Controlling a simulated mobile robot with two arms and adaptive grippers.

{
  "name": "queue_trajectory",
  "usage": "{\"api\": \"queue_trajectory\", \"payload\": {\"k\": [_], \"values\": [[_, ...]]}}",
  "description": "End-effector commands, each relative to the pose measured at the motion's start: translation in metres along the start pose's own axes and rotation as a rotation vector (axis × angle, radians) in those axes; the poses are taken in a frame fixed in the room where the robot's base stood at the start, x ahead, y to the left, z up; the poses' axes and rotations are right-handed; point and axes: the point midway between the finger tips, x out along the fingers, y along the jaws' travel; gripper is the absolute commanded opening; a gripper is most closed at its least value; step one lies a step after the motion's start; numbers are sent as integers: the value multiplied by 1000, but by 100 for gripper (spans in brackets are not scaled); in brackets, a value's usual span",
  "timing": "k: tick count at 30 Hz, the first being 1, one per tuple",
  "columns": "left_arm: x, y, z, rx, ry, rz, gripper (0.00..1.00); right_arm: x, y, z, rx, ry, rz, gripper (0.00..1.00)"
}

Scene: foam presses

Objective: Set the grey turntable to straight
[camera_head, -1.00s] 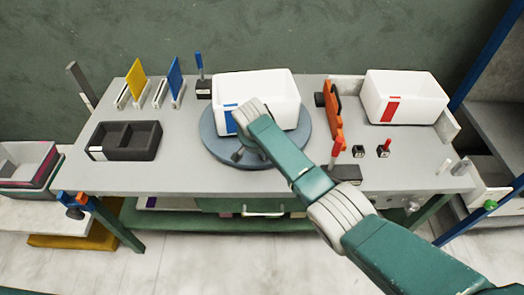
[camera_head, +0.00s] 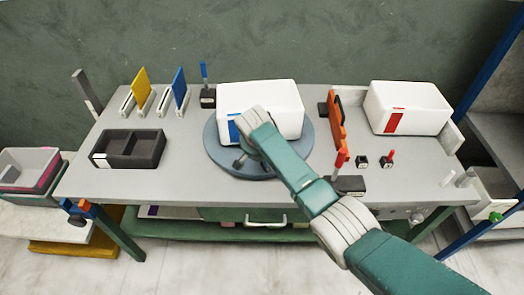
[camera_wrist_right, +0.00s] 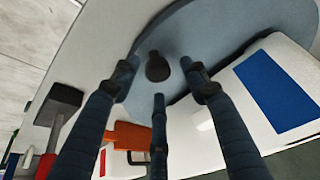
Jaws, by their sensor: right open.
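The grey-blue turntable (camera_head: 217,152) is a round disc in the middle of the bench. A white bin (camera_head: 284,118) with a blue label stands on it, turned slightly askew to the bench edge. A dark knob (camera_wrist_right: 158,66) sticks up near the disc's rim. My right gripper (camera_head: 242,162) reaches over the front of the disc, its arm hiding part of the bin and disc. In the right wrist view the open gripper (camera_wrist_right: 160,78) has its three fingers spread around the knob; I cannot tell whether they touch it. My left gripper is out of view.
An orange bracket (camera_head: 335,125) and a red-handled lever (camera_head: 341,160) stand close right of the turntable. A white bin with a red label (camera_head: 425,108) is at the back right. A dark two-compartment tray (camera_head: 130,148) lies left. The bench between tray and disc is clear.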

Motion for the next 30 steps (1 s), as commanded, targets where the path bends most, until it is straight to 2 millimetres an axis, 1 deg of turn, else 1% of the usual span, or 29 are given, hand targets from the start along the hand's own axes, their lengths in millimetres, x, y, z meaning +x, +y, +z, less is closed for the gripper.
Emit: {"api": "queue_trajectory", "payload": {"k": [5,9,12,15,18,21,29,30], "values": [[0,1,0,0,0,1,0,-30,-2,-1,0,4,-6,45],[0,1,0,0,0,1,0,-62,-2,-2,1,5,-6,45],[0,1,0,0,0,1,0,-81,-2,-2,1,5,-6,45],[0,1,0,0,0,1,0,-96,-2,-2,-1,5,-5,45],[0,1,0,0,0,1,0,-105,-2,-2,-1,5,-4,45],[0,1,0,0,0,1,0,-109,-1,-2,-1,5,-3,45],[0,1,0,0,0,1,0,-110,-2,-2,-1,5,-3,45],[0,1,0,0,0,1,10,-110,-2,-2,-1,5,-3,45]]}}
